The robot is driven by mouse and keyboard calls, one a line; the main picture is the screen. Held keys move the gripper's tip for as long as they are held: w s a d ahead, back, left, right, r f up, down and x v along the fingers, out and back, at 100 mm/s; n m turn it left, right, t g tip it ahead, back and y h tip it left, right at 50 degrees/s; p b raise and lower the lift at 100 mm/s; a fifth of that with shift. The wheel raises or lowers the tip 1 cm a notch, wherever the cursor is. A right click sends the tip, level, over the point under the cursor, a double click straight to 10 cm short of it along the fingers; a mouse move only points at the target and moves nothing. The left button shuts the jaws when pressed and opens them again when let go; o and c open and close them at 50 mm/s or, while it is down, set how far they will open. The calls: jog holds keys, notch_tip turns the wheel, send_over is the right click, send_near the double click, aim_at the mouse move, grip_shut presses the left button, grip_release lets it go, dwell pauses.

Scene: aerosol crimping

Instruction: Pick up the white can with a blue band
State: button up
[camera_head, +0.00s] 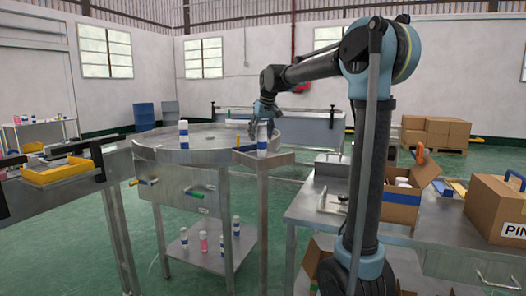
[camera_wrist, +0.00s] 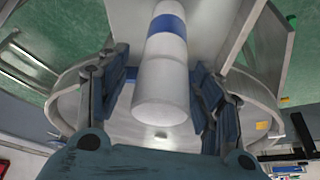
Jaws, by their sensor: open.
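A white can with a blue band (camera_head: 262,145) stands upright on a small metal stand beside the round table. It also shows in the wrist view (camera_wrist: 160,88), between my fingers. My gripper (camera_head: 262,112) is above and around the top of this can. In the wrist view my gripper (camera_wrist: 162,72) is open, with one blue finger pad on each side of the can and a visible gap on both sides. A second white can with a blue band (camera_head: 184,135) stands on the round table to the left, apart from my gripper.
The round metal table (camera_head: 158,148) has a raised rim beside the stand. Several cans stand on its lower shelf (camera_head: 205,262). A yellow tray (camera_head: 55,173) is at the left. A workbench (camera_head: 310,207) with an open cardboard box (camera_head: 400,212) is at the right.

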jog(key=shift+w+f, duration=0.2)
jog(key=shift+f, duration=0.3)
grip_shut()
